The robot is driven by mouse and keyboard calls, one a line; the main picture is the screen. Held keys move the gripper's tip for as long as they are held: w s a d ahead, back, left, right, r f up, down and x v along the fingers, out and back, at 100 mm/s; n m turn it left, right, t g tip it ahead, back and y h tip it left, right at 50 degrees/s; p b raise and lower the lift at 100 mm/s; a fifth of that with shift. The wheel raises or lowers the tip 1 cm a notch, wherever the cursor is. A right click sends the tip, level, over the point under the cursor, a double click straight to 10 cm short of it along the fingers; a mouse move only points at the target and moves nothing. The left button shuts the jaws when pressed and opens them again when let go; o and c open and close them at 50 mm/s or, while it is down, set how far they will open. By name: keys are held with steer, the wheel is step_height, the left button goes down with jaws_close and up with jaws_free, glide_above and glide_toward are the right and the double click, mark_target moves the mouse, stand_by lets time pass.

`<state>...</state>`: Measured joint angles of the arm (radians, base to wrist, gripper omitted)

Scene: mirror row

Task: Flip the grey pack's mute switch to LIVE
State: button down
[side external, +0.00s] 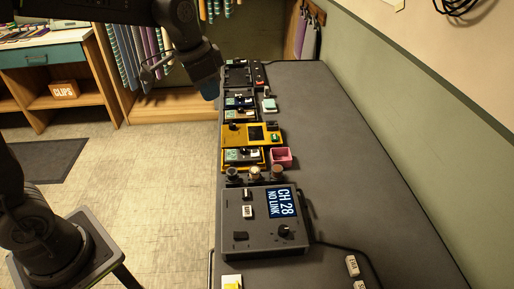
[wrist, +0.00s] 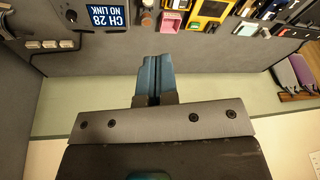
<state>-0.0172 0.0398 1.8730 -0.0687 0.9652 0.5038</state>
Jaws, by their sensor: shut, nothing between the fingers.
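My gripper (side external: 208,90) hangs at the left edge of the bench, near its far end, above the row of small packs. Its blue fingers (wrist: 154,78) are together and empty in the wrist view. Several small packs with pale screens lie in the row, one behind the yellow unit (side external: 232,129) and one in front of it (side external: 243,155). I cannot tell for sure which is the grey pack. Its mute switch is too small to make out. A large dark grey box (side external: 262,240) stands nearer, with a screen reading CH 28 NO LINK.
A pink open box (side external: 282,157) and a white block with a green top (side external: 269,104) stand right of the row. Round knobs or jars (side external: 255,173) stand behind the dark grey box. A cable runs right from it. The bench's right side (side external: 345,150) is mostly clear.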

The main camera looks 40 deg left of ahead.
mark_target(259, 154)
steer(key=w+f+m+g, duration=0.2)
steer(key=w+f+m, duration=0.1)
steer(key=w+f, duration=0.8)
steer(key=shift+w+f+m+h, duration=0.3)
steer(key=shift+w+m, duration=0.1)
steer(key=shift+w, duration=0.65)
steer(key=f, duration=0.4)
steer(key=w+d+f, duration=0.1)
steer(key=f, duration=0.9)
steer(key=shift+w+d, duration=0.15)
steer(key=shift+w, duration=0.05)
